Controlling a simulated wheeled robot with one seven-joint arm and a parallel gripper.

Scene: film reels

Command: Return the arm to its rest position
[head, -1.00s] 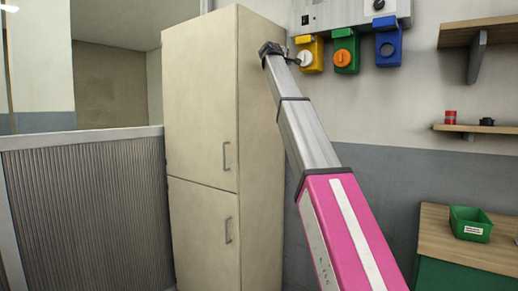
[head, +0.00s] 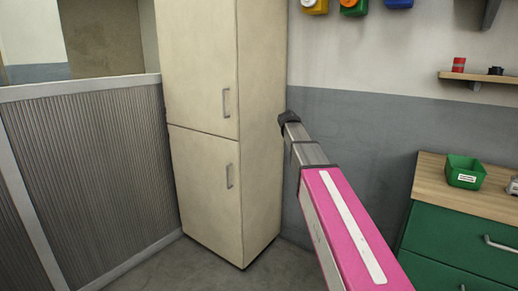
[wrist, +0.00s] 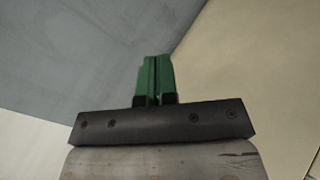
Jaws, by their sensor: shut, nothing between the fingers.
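My arm (head: 345,225), pink with a white stripe and grey telescoping sections, reaches forward from the lower right in the head view. Its dark end (head: 288,118) is in front of the grey lower wall, just right of the cream cabinet. The fingers cannot be made out in the head view. In the wrist view my gripper (wrist: 154,62) shows two green fingers pressed together with nothing between them. Whether the arm touches the cabinet cannot be told.
The tall cream cabinet (head: 205,185) stands left of the arm. A ribbed grey partition (head: 95,170) is farther left. A wooden-topped green drawer unit (head: 470,205) with a green bin (head: 464,172) is at right. A wall shelf (head: 490,78) holds a red can (head: 458,65). Floor shows below the cabinet.

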